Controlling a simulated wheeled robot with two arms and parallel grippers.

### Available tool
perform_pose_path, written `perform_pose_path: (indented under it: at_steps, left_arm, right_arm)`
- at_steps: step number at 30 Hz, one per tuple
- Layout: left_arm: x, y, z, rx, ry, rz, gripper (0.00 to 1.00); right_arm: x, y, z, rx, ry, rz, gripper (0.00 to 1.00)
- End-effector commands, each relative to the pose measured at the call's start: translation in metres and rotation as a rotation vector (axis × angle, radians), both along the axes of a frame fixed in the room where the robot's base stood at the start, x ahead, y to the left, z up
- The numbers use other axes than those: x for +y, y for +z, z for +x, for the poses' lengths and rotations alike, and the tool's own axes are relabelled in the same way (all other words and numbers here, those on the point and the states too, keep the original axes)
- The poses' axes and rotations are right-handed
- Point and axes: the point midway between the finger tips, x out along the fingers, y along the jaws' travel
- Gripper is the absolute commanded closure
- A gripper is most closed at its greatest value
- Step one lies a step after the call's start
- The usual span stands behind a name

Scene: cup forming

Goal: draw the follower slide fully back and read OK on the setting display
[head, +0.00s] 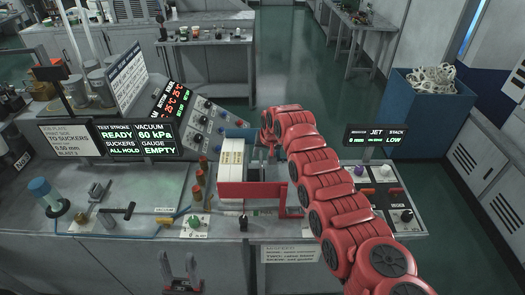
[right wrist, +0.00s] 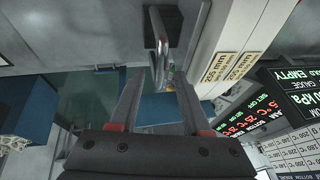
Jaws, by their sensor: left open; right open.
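A small display (head: 376,140) on the right of the bench reads 0 mm under its first heading and LOW under STACK; the JET value is too small to read. A metal handle (right wrist: 160,45) on a dark block (right wrist: 168,22) shows in the right wrist view and may be the follower slide's. My right gripper (right wrist: 160,78) is open, with the handle between and just beyond its fingertips; contact cannot be told. In the head view my right arm hides most of that spot. My left gripper (head: 179,274) is open and empty at the bench's front edge.
Cream stacks (head: 231,160) stand behind a red frame (head: 250,190), close to my right gripper. A larger display (head: 124,138) reads READY, 60 kPa, ALL HOLD, EMPTY. A blue bin (head: 425,110) stands at the back right.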

Motion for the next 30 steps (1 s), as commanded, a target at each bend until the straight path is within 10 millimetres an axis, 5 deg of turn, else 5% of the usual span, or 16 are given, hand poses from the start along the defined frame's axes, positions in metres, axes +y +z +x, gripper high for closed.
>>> perform_pose_path:
  at_steps: [12, 20, 30]
  left_arm:
    - [0.0000, 0.0025, 0.0000, 0.000, 0.000, 0.000, 0.51]
    - [0.0000, 0.0026, 0.0000, 0.000, 0.000, 0.000, 0.51]
    - [0.0000, 0.0026, -0.0001, 0.000, 0.000, 0.000, 0.51]
  right_arm:
    - [0.0007, -0.0027, 0.0018, -0.004, -0.002, 0.003, 0.53]
    - [0.0005, -0.0027, 0.0018, -0.004, -0.002, 0.002, 0.98]
    - [0.0004, -0.0027, 0.0017, -0.003, -0.002, 0.002, 1.00]
